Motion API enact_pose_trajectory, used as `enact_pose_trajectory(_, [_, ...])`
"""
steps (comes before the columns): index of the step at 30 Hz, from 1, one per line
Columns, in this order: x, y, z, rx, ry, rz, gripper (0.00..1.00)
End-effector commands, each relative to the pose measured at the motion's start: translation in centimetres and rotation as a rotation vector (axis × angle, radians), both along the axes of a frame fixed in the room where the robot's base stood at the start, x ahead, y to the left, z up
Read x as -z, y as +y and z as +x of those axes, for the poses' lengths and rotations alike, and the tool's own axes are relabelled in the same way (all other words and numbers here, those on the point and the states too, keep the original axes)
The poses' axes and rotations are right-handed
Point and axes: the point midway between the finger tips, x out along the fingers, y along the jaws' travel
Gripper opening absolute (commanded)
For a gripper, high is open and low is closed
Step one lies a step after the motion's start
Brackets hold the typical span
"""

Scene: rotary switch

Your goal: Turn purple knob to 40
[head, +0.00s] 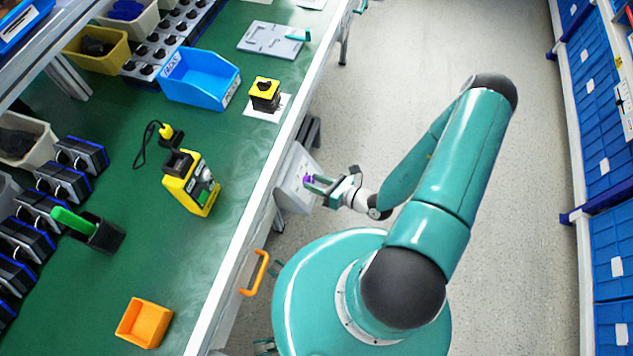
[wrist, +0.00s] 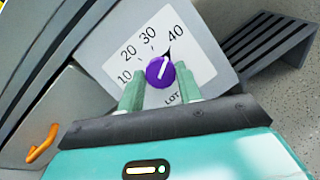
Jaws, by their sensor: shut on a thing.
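The purple knob (wrist: 159,72) sits on a white dial plate (wrist: 196,58) marked 10, 20, 30 and 40. The white line on the knob points up and slightly right, toward the dark pointer mark below the 40. My gripper (wrist: 158,80) has one finger on each side of the knob and is shut on it. In the head view the knob (head: 308,179) is a small purple spot at the tips of my gripper (head: 314,183). The dial's lower part is partly hidden by my fingers.
The dial is on a grey box (head: 296,190) at the side of the green workbench (head: 235,130). An orange handle (head: 256,272) sticks out nearby, also seen in the wrist view (wrist: 43,145). A grey slatted part (wrist: 270,42) is right of the dial. Open floor (head: 400,50) lies beyond.

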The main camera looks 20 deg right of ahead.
Motion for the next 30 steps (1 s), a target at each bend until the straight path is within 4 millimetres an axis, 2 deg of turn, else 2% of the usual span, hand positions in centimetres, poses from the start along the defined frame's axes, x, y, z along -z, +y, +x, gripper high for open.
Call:
enact_pose_trajectory(1, [0.1,-0.1,0.0,0.002,0.001,-0.002,0.37])
enact_pose_trajectory(4, [0.1,-0.1,0.0,0.002,0.001,-0.002,0.56])
enact_pose_trajectory(13, [0.0,-0.1,-0.1,0.000,0.000,-0.002,0.56])
enact_pose_trajectory(17, [-0.2,-0.7,-0.7,0.001,0.000,-0.002,0.56])
enact_pose_trajectory(30, [-2.4,-6.7,-7.1,0.004,0.000,-0.004,0.56])
